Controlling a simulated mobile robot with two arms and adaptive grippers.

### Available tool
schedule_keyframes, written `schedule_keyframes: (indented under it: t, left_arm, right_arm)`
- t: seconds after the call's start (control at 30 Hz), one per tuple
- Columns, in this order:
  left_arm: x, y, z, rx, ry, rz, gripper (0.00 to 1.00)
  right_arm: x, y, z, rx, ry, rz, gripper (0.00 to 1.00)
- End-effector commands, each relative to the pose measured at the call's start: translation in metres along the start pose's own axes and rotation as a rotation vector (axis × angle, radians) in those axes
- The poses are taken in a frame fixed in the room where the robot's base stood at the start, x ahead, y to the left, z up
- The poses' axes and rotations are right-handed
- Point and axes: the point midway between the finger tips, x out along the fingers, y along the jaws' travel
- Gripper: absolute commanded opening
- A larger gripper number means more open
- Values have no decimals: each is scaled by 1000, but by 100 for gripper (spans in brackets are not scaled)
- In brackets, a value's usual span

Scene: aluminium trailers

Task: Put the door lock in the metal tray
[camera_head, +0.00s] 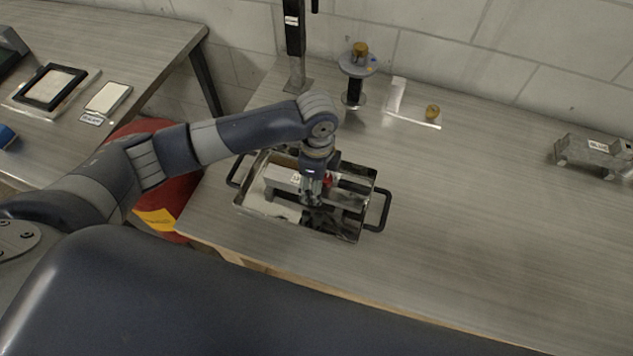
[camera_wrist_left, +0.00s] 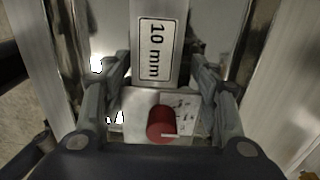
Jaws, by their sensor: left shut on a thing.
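The metal tray (camera_head: 251,204) is a shiny rectangular pan with two dark handles, near the front edge of the table. My left gripper (camera_head: 312,198) points down inside the tray's outline. In the left wrist view, its fingers (camera_wrist_left: 162,95) are closed on a silvery metal piece with a red round knob (camera_wrist_left: 161,122), which seems to be the door lock. A spot of red also shows beside the gripper in the head view (camera_head: 328,181). The gripper hides much of the piece, and I cannot tell whether it touches the tray floor. My right gripper is not in view.
A metal bar labelled "10 mm" (camera_wrist_left: 157,75) lies by the fingers. A stand with a disc (camera_head: 358,65), a clear bracket (camera_head: 412,120) and a small brass part (camera_head: 432,111) are behind the tray. A metal fixture (camera_head: 590,156) stands far right. The table's middle is clear.

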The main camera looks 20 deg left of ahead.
Motion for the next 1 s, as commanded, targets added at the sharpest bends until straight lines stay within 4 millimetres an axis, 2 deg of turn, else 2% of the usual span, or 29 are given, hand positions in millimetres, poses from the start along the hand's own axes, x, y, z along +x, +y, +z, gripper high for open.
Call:
schedule_keyframes:
  t: [0.03,0.1,0.13,0.57,0.73,1.0]
  left_arm:
    - [1,0,0,0,0,1,60]
    - [1,0,0,0,0,1,76]
    - [1,0,0,0,0,1,81]
    - [-4,0,0,1,0,-1,81]
    - [-27,-1,0,1,1,-4,81]
    - [-86,-1,-1,1,1,-4,81]
  right_arm:
    - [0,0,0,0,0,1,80]
    - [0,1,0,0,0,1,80]
    - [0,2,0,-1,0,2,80]
    - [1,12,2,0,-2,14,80]
    - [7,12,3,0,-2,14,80]
    - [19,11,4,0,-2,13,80]
